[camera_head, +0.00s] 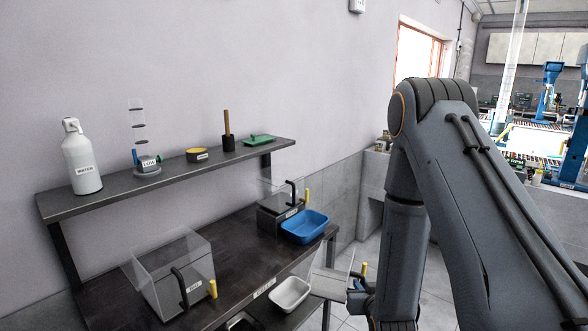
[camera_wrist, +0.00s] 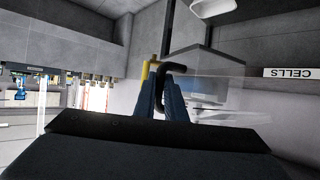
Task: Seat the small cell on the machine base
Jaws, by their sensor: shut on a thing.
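My gripper (camera_head: 358,291) is shut on a clear-walled cell (camera_head: 328,283) with a black handle and a yellow peg. It is held in the air off the bench's right end, partly hidden behind my arm. In the wrist view, my gripper's fingers (camera_wrist: 163,100) close on the black handle of the cell (camera_wrist: 215,85), beside the yellow peg (camera_wrist: 150,72). The cell's label cannot be read. Blue machines stand far right in the head view, one on a tall column (camera_head: 552,92); I cannot make out the machine base or its seat.
A large clear cell (camera_head: 165,275) and another cell (camera_head: 272,222) stand on the dark bench (camera_head: 232,262), near a blue tray (camera_head: 305,228) and a white tray (camera_head: 289,294). The shelf (camera_head: 110,198) above holds a water bottle (camera_head: 82,158). Floor shows right of the bench.

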